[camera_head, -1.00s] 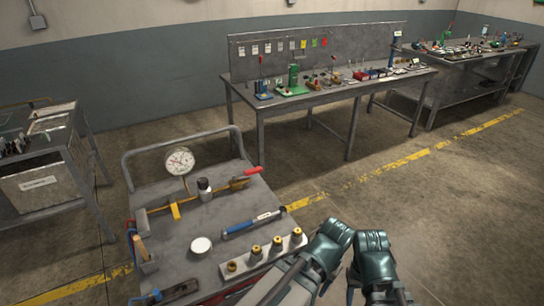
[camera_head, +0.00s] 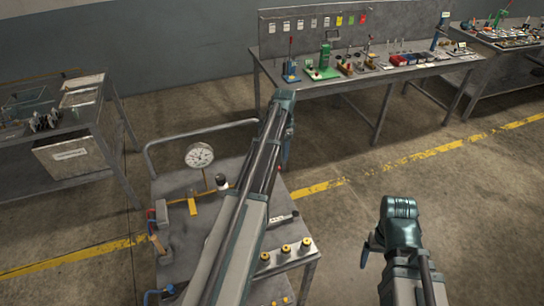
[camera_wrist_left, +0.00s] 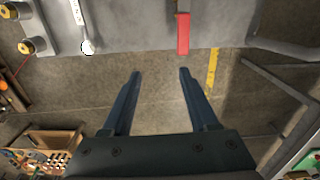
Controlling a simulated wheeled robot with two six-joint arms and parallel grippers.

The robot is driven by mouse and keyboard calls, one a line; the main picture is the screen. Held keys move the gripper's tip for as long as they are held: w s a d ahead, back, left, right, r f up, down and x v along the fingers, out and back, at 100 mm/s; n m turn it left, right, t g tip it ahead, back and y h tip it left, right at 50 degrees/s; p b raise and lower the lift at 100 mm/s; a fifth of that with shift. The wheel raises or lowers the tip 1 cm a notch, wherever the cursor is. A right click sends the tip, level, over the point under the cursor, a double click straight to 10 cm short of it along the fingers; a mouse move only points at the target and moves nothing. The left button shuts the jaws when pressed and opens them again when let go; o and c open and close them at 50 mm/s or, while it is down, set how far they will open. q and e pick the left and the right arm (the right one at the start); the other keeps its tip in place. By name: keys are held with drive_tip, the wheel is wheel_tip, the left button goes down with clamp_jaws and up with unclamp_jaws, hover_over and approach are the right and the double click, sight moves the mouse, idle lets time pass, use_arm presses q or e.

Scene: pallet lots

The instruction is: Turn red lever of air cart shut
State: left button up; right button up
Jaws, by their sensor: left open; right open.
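The air cart (camera_head: 195,235) has a gauge (camera_head: 199,155) and a brass pipe on its top. The red lever (camera_wrist_left: 183,33) shows in the left wrist view, sticking out past the cart's edge toward my gripper. In the head view my left arm hides most of it. My left gripper (camera_wrist_left: 160,72) is open and empty, its fingers apart over the floor beyond that edge. The right-hand finger's tip appears just below the lever's end; the lever is not between the fingers. My right gripper (camera_head: 368,252) is open, right of the cart; its fingers are barely visible.
A block with several yellow-topped fittings (camera_head: 285,252) sits at the cart's near right. A workbench (camera_head: 360,82) with tools stands behind, and a grey rack (camera_head: 75,155) stands left. Floor right of the cart is clear.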

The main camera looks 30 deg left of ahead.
use_arm(q)
drive_tip(key=w+a+r, duration=0.1)
drive_tip(key=a+r, duration=0.1)
drive_tip(key=a, duration=0.3)
wheel_tip(320, 180, down, 14)
drive_tip(key=b, duration=1.3)
drive_tip(key=shift+w+a+f, duration=0.1)
drive_tip(key=shift+a+f, duration=0.05)
drive_tip(key=shift+f, duration=0.1)
use_arm(e)
wheel_tip(320, 180, down, 12)
drive_tip(key=shift+f, duration=0.25)
use_arm(q)
clamp_jaws()
